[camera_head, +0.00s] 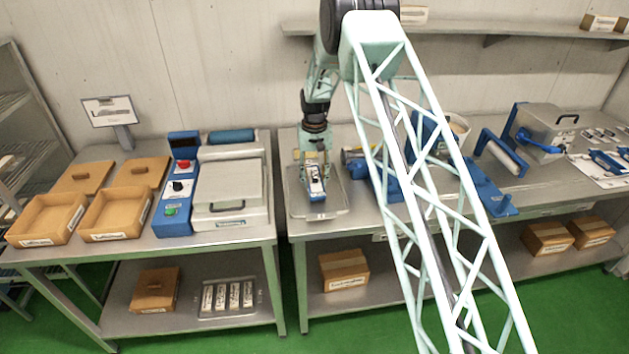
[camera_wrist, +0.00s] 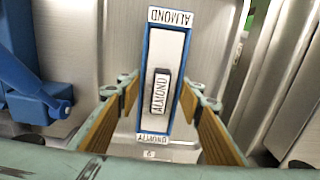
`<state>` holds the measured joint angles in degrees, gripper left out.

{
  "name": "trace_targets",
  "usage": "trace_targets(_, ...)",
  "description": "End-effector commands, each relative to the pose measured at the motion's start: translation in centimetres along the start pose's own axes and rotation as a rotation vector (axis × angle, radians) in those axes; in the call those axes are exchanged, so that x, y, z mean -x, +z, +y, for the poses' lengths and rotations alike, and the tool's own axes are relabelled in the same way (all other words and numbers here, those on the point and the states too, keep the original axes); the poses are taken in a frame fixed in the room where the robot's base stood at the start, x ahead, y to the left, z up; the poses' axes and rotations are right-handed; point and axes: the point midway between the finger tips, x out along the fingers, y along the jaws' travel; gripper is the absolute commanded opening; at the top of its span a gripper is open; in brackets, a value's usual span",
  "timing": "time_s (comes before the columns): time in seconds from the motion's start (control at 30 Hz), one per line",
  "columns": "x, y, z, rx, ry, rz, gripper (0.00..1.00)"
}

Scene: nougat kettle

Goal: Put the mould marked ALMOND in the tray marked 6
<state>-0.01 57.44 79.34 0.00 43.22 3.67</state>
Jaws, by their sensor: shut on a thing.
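The mould marked ALMOND (camera_wrist: 178,55) is a long blue-edged block with a pale top. ALMOND is readable on its far end label and on a small dark-edged plate in its middle. My gripper (camera_wrist: 160,95) is shut on it, one finger along each long side. The mould also shows in the head view (camera_head: 316,187), under my gripper (camera_head: 314,168). The metal tray (camera_head: 300,208) lies below it on the right bench, and its front label (camera_wrist: 150,154) reads 6. Whether the mould touches the tray floor or hangs just above it, I cannot tell.
A blue device (camera_head: 388,184) stands close right of the tray. A gap separates the right bench from the left bench, which holds a blue control box (camera_head: 172,215), a lidded metal unit (camera_head: 230,190) and wooden boxes (camera_head: 115,213). A shelf (camera_head: 480,30) runs along the wall.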

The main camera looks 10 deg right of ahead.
Motion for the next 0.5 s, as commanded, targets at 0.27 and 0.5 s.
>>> trace_targets(0.27,0.08,-0.05,0.0,0.0,0.0,0.001,0.16)
trace_targets(0.5,-0.21,-0.05,0.0,0.0,0.0,0.001,0.16)
